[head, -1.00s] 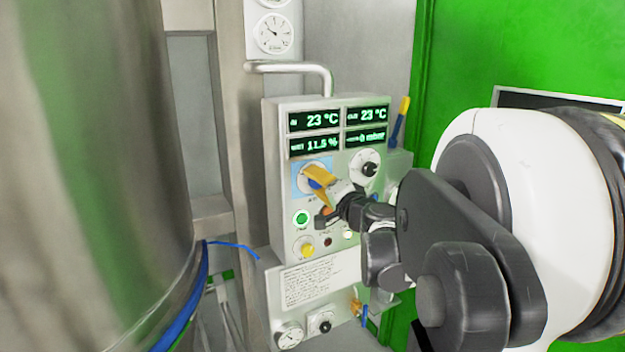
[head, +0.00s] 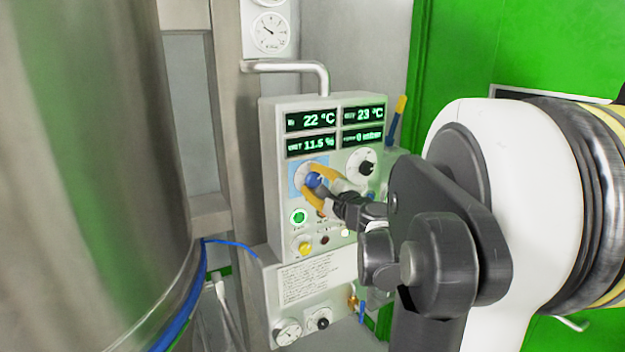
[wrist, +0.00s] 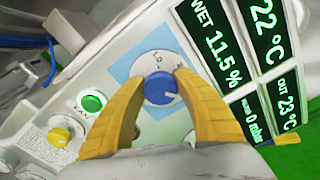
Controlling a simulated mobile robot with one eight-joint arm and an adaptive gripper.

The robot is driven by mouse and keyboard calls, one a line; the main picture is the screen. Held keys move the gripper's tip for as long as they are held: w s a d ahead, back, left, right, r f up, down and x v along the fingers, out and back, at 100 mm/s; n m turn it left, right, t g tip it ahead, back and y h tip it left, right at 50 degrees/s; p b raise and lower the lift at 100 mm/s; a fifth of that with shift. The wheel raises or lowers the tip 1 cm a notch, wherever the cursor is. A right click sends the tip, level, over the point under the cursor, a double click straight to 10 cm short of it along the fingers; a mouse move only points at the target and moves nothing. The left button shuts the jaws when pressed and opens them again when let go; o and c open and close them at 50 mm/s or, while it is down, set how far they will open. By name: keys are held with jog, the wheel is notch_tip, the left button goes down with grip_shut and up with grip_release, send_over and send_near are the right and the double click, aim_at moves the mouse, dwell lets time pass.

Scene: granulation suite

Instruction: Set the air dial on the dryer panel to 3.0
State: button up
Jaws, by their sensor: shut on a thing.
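The dryer panel (head: 268,170) is a pale box on the wall with lit displays at its top. Its blue knob (head: 313,180) sits on a white dial with a light blue backing, below the left displays. My gripper (head: 320,181) has yellow fingers, shut on the blue knob. In the wrist view my gripper (wrist: 160,92) has one finger on each side of it; the exact contact is partly hidden.
A black-knobbed dial (head: 363,163) is just right of the blue one. A green lit button (head: 299,216) and a yellow knob (head: 302,244) are below. A large steel vessel (head: 90,180) fills the left; a green door (head: 510,50) is behind my arm.

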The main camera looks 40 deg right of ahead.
jog(key=shift+m, duration=0.9)
jog(key=o, duration=1.2)
jog(key=v, duration=1.2)
